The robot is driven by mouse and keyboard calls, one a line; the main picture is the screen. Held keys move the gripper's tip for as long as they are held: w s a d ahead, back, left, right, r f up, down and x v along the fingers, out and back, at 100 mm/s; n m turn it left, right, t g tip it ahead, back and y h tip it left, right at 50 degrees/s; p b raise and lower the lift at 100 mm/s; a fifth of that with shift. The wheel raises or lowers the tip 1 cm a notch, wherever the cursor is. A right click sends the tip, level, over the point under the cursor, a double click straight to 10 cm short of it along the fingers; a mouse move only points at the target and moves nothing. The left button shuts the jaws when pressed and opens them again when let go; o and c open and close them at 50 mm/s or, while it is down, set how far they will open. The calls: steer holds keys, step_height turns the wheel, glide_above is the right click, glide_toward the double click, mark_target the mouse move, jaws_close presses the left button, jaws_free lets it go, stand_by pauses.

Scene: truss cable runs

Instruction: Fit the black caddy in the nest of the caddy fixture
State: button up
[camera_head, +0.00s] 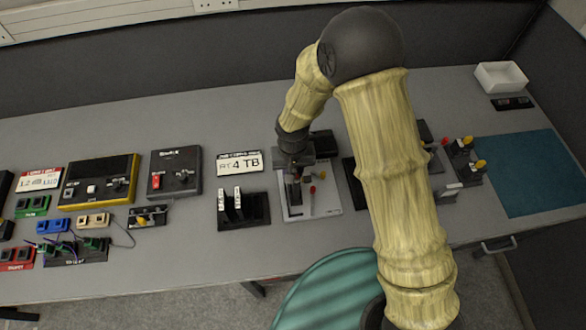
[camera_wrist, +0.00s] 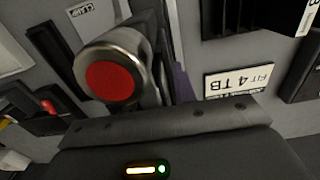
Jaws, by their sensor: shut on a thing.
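My gripper (camera_head: 293,163) points down over a pale board (camera_head: 325,208), which looks like the caddy fixture. It is shut on a dark piece (camera_head: 294,191) that I take to be the black caddy; it is largely hidden by the jaws. In the wrist view, dark parts lie beyond the gripper body, beside a metal cylinder with a red end (camera_wrist: 107,82), close to the camera. A red knob (camera_head: 312,189) stands on the board in the head view. A label reading CLAMP (camera_wrist: 88,9) shows on the board. I cannot tell whether the caddy is seated in the nest.
Left of the board stands a black rack (camera_head: 246,222) with upright white-labelled units. Behind it is a 4 TB plate (camera_head: 240,161). Black boxes and small connectors fill the left. At right are yellow-knobbed parts (camera_head: 467,148), a teal mat (camera_head: 535,172) with free room, and a white tray (camera_head: 501,76).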

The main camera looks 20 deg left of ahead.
steer(key=shift+f+b, duration=1.3)
steer(key=shift+f, duration=0.8)
steer(key=shift+f+b, duration=0.15)
steer(key=shift+b, duration=0.15)
steer(key=shift+f+b, duration=0.3)
steer(key=shift+f, duration=0.1)
steer(key=shift+f, duration=0.1)
steer(key=shift+f, duration=0.25)
steer(key=o, duration=1.4)
steer(key=shift+s, duration=0.1)
steer(key=shift+c, duration=0.2)
